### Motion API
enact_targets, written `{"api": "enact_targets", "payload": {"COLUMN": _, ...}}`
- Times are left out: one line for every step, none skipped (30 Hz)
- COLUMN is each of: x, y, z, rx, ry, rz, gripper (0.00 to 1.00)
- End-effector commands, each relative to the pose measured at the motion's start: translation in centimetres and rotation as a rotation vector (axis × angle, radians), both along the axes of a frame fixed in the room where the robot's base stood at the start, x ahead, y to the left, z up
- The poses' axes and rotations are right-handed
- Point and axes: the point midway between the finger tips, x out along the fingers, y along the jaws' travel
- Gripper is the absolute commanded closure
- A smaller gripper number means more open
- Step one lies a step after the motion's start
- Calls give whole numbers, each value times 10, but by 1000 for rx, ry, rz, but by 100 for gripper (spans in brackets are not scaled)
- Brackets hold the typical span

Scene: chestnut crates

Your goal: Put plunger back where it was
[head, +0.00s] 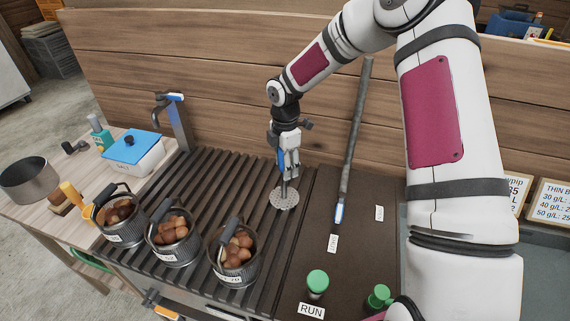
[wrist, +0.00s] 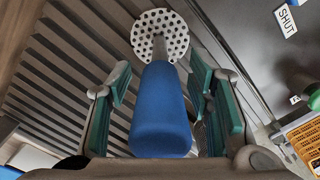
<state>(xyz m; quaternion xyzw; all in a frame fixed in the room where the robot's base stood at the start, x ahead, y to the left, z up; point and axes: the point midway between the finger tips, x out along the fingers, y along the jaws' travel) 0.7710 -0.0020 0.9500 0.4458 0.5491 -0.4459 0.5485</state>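The plunger has a blue handle (wrist: 160,115) and a round perforated metal disc (head: 285,199). It is upright, with its disc on or just above the right part of the dark slatted rack (head: 195,180); contact is hard to tell. My gripper (head: 288,160) points down around the handle. In the wrist view, the teal finger pads of my gripper (wrist: 160,85) stand on either side of the handle, with narrow gaps showing, so it looks open. The disc also shows in the wrist view (wrist: 145,30).
Several dark baskets of chestnuts, including one (head: 234,270), stand along the rack's front. A long grey lever (head: 350,150) rises right of my gripper, near a SHUT label (head: 333,243). A green button (head: 317,281) sits by RUN. A plank wall (head: 200,80) stands behind.

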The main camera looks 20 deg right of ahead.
Motion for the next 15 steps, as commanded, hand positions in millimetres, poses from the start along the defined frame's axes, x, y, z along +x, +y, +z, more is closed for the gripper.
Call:
{"api": "enact_targets", "payload": {"x": 0, "y": 0, "z": 0, "rx": 0, "ry": 0, "rz": 0, "gripper": 53}}
{"api": "enact_targets", "payload": {"x": 0, "y": 0, "z": 0, "rx": 0, "ry": 0, "rz": 0, "gripper": 53}}
{"api": "enact_targets", "payload": {"x": 0, "y": 0, "z": 1, "rx": 0, "ry": 0, "rz": 0, "gripper": 53}}
{"api": "enact_targets", "payload": {"x": 0, "y": 0, "z": 2, "rx": 0, "ry": 0, "rz": 0, "gripper": 53}}
{"api": "enact_targets", "payload": {"x": 0, "y": 0, "z": 3, "rx": 0, "ry": 0, "rz": 0, "gripper": 53}}
{"api": "enact_targets", "payload": {"x": 0, "y": 0, "z": 6, "rx": -1, "ry": -1, "rz": 0, "gripper": 53}}
{"api": "enact_targets", "payload": {"x": 1, "y": 0, "z": 8, "rx": -1, "ry": -1, "rz": 0, "gripper": 53}}
{"api": "enact_targets", "payload": {"x": 1, "y": -1, "z": 12, "rx": -1, "ry": -2, "rz": -1, "gripper": 53}}
{"api": "enact_targets", "payload": {"x": 1, "y": 0, "z": 18, "rx": 0, "ry": -4, "rz": -1, "gripper": 53}}
{"api": "enact_targets", "payload": {"x": 2, "y": 0, "z": 22, "rx": 0, "ry": -4, "rz": -1, "gripper": 53}}
{"api": "enact_targets", "payload": {"x": 1, "y": -1, "z": 28, "rx": -1, "ry": -4, "rz": 0, "gripper": 53}}
{"api": "enact_targets", "payload": {"x": 2, "y": -1, "z": 36, "rx": -1, "ry": -4, "rz": -2, "gripper": 53}}
{"api": "enact_targets", "payload": {"x": 2, "y": -1, "z": 42, "rx": -1, "ry": -5, "rz": -2, "gripper": 53}}
{"api": "enact_targets", "payload": {"x": 2, "y": -1, "z": 49, "rx": -2, "ry": -5, "rz": -1, "gripper": 53}}
{"api": "enact_targets", "payload": {"x": 2, "y": 0, "z": 57, "rx": -1, "ry": -5, "rz": -1, "gripper": 53}}
